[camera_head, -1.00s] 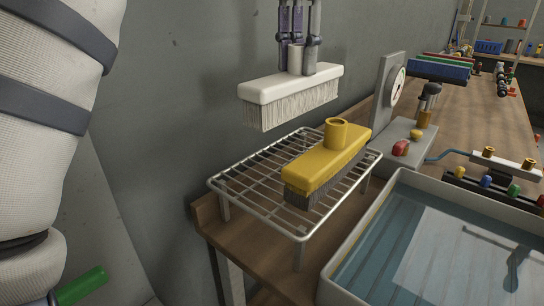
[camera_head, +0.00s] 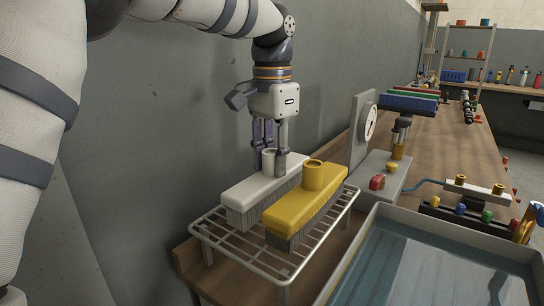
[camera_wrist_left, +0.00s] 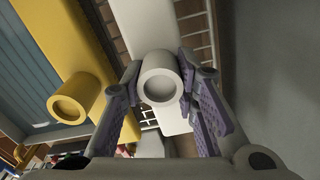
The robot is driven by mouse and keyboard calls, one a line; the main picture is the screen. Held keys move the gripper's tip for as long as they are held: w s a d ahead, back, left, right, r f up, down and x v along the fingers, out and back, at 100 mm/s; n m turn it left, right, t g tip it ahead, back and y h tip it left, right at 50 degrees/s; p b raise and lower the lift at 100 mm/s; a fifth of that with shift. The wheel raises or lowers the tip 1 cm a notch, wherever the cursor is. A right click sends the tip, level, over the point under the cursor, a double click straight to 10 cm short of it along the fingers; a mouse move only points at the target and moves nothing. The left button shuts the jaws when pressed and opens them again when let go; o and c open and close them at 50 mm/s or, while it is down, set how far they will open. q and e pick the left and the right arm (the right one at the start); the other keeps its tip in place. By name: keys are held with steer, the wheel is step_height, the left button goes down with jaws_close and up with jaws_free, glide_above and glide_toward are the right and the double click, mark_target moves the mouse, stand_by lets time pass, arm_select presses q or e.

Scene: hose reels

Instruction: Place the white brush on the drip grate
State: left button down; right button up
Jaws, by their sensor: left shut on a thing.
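The white brush (camera_head: 236,194) is upright, bristles down, at the drip grate (camera_head: 212,241), beside the yellow brush (camera_head: 301,208). Its bristles appear to touch the grate's bars. My left gripper (camera_head: 268,166) is shut on the white brush's round socket from above. In the left wrist view the socket (camera_wrist_left: 160,79) sits between the two purple finger pads, with the yellow brush (camera_wrist_left: 48,50) to its left. The yellow brush stands on the right part of the grate. My right gripper is not in view.
A grey-rimmed basin of water (camera_head: 421,239) stands right of the grate. A gauge on a grey plate (camera_head: 369,122) stands behind, with a red knob (camera_head: 377,182) near it. A wall (camera_head: 185,110) runs close on the left.

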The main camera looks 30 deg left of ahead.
arm_select(q)
steer(key=c, duration=1.2)
jaws_free()
steer(key=shift+c, duration=0.2)
step_height(320, 180, up, 11)
steer(key=shift+w+f+b, duration=0.1)
steer(key=shift+f+b, duration=0.05)
steer(key=shift+b, duration=0.65)
steer(key=shift+r, duration=0.8)
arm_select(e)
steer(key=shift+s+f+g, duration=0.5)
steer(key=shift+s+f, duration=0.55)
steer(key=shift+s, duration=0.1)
arm_select(q)
steer(key=shift+f, duration=0.1)
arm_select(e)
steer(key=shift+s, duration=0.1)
